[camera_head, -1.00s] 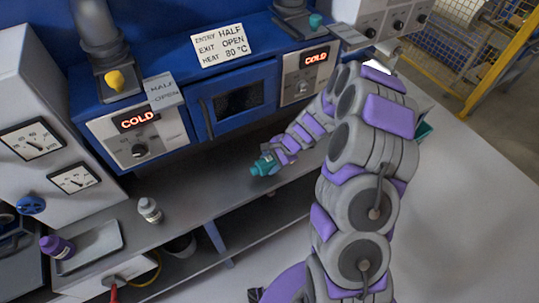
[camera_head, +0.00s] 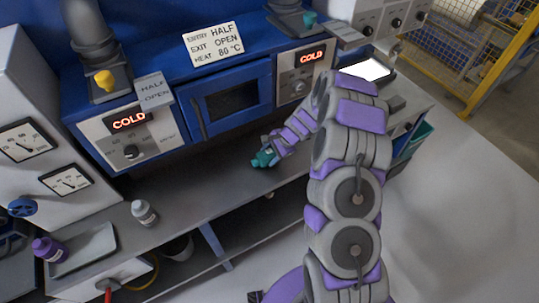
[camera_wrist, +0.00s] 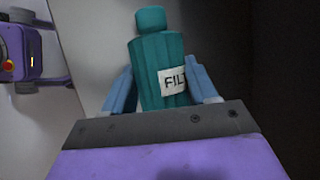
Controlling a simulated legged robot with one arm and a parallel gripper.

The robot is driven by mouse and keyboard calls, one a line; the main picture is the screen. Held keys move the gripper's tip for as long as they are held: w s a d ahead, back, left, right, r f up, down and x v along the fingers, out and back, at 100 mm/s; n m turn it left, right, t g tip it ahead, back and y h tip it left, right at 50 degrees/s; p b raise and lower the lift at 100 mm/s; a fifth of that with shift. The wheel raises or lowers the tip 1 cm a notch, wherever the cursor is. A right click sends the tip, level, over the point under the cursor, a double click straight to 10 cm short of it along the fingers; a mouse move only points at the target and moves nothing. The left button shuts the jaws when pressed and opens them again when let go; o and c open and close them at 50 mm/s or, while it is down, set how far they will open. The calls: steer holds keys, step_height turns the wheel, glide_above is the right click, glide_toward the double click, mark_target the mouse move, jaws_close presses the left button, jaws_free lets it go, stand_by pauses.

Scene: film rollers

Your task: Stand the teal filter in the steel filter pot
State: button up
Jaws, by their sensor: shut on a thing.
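The teal filter (camera_head: 262,158) is a ribbed cylinder with a narrower cap, held just in front of the oven-like blue cabinet, over the grey bench. It also shows in the wrist view (camera_wrist: 157,62), with a white label reading "FIL". My gripper (camera_head: 269,152) is shut on it, with one blue-grey finger on each side in the wrist view (camera_wrist: 162,88). A dark round container (camera_head: 179,249) shows partly below the bench's front edge at left; I cannot tell whether it is the steel filter pot.
A grey-white bottle (camera_head: 144,213) stands on the bench at left. A purple bottle (camera_head: 48,249) is by a shallow grey tray (camera_head: 85,253). The blue cabinet (camera_head: 233,95) closes off the back. The bench between the grey-white bottle and my gripper is clear.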

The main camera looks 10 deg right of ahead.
steer(key=shift+d+f, duration=0.1)
steer(key=shift+d, duration=0.05)
steer(key=o, duration=0.8)
steer(key=shift+a, duration=0.2)
steer(key=o, duration=0.4)
steer(key=shift+a, duration=0.5)
steer(key=shift+c, duration=0.2)
